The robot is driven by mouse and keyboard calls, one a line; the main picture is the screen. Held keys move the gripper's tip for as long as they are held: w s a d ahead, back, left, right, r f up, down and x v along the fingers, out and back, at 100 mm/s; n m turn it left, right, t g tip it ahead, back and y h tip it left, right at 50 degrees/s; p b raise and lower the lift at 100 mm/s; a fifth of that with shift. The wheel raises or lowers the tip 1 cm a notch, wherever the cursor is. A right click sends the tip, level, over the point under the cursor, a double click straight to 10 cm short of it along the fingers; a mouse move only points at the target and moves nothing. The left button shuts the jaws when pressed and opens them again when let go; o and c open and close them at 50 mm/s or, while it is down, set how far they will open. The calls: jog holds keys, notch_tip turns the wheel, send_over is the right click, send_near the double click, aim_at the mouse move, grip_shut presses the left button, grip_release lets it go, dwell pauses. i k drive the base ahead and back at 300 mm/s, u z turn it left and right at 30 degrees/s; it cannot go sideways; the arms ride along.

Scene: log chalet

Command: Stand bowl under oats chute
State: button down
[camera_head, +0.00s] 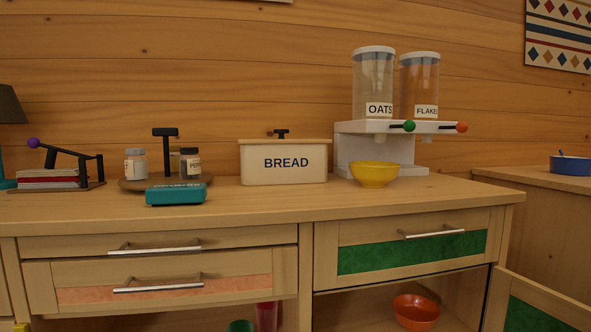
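The dispenser (350,150) is a white stand on the counter with two clear canisters. The left canister (374,80) is labelled OATS and has a green-knobbed lever (409,125). The right canister (420,78) is labelled FLAKES, with an orange-red knob (461,127). A yellow bowl (374,176) sits upright at the stand's front, below the oats side; whether it is exactly under the chute I cannot tell. An orange-red bowl (415,312) stands in the open cupboard below. A blue bowl (570,166) with a utensil is on the right-hand counter. My gripper is not in view.
A cupboard door (535,306) hangs open at lower right. The front right counter is clear.

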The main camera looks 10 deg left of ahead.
aim_at(375, 175)
jog(key=u, duration=0.7)
jog(key=i, duration=0.9)
jog(key=z, duration=0.55)
